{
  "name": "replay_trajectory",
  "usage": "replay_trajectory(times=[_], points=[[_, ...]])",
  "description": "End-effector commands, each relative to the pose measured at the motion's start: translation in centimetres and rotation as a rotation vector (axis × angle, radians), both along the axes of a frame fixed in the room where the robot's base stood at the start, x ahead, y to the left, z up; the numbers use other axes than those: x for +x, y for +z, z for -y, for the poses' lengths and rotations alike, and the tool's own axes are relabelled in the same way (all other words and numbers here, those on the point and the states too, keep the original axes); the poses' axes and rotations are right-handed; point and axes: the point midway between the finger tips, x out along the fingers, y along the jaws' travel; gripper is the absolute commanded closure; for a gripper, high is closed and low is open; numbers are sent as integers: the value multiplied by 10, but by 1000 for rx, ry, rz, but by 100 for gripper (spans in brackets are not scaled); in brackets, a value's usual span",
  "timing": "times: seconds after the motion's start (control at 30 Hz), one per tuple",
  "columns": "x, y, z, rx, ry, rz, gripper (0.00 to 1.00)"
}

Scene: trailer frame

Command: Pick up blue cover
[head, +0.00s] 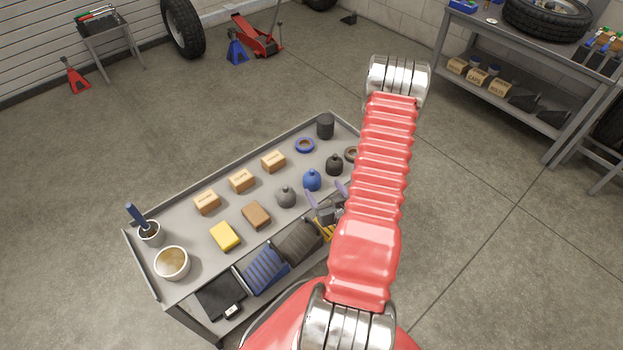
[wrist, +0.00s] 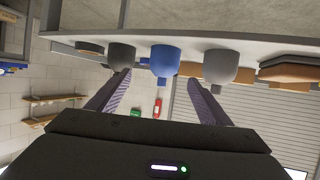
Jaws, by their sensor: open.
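The blue cover (head: 312,180) is a small dome with a narrow top, standing on the grey cart top between a grey cover (head: 286,197) and a black cover (head: 334,164). My gripper (head: 325,190) is at the cart's near edge beside the blue cover, partly hidden by my red arm. In the wrist view, which is upside down, the blue cover (wrist: 164,62) lies between the lines of my two open fingers (wrist: 159,78). The dark cover (wrist: 121,56) is on the left and the grey one (wrist: 220,66) on the right. Nothing is held.
A raised rim edges the cart. Open floor surrounds it.

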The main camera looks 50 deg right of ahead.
Motion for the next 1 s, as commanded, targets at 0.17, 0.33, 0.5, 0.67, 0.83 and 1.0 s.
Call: replay_trajectory(times=[0.17, 0.33, 0.5, 0.67, 0.83, 1.0], points=[[16, -7, 7, -1, 3, 0, 27], [38, -17, 17, -1, 3, 0, 27], [59, -26, 28, -1, 3, 0, 27], [69, -31, 33, 0, 0, 0, 27], [70, -32, 34, 0, -1, 0, 27], [70, -32, 34, 0, -1, 0, 27]])
